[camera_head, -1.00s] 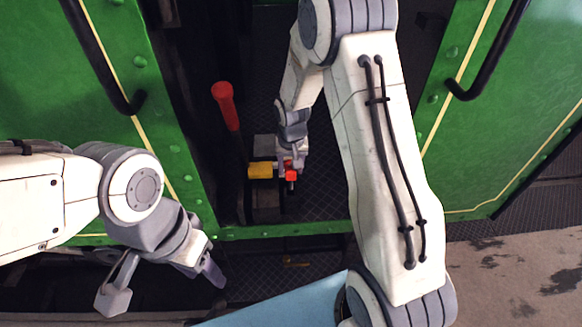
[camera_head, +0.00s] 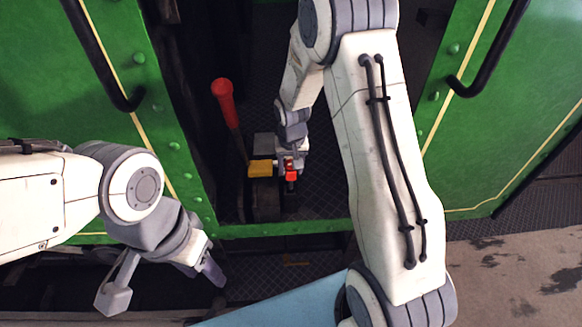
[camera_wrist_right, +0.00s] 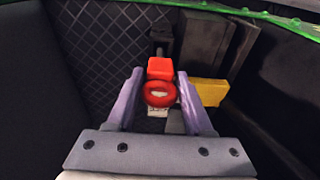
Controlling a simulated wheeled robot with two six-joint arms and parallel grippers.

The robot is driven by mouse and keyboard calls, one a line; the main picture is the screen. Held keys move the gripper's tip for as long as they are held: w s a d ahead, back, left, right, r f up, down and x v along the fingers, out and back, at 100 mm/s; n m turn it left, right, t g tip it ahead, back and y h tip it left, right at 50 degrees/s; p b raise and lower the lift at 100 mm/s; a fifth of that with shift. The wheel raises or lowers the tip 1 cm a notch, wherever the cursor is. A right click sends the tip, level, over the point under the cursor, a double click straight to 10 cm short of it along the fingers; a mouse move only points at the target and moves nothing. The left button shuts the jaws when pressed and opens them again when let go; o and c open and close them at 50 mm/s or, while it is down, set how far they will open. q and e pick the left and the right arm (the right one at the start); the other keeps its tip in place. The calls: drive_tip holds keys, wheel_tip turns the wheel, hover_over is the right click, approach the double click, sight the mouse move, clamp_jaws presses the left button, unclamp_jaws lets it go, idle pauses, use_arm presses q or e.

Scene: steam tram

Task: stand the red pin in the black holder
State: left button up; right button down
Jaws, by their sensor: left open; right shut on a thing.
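The red pin (camera_wrist_right: 162,94) has a ring-shaped head and a square red part in the right wrist view. It shows small and red in the head view (camera_head: 291,177). My right gripper (camera_wrist_right: 160,76) is shut on it, one finger on each side; in the head view this gripper (camera_head: 290,168) is inside the cab opening. A dark piece (camera_wrist_right: 160,36) just beyond the red part looks like the black holder; I cannot tell whether the pin touches it. The pin's lower end is hidden. My left gripper (camera_head: 168,282) is open and empty at the lower left, outside the opening.
A yellow block (camera_head: 260,169) is close beside my right gripper, and also shows in the wrist view (camera_wrist_right: 210,91). A lever with a red handle (camera_head: 223,91) rises to its left. Green cab panels (camera_head: 510,130) with black handrails flank the opening. A blue surface (camera_head: 280,306) lies in front.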

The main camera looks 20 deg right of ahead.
sight(291, 179)
drive_tip(key=shift+f, duration=0.2)
idle(0.5)
drive_tip(key=shift+f+b, duration=1.95)
drive_tip(key=shift+f, duration=0.35)
drive_tip(key=shift+f, duration=0.15)
drive_tip(key=shift+c, duration=1.1)
unclamp_jaws()
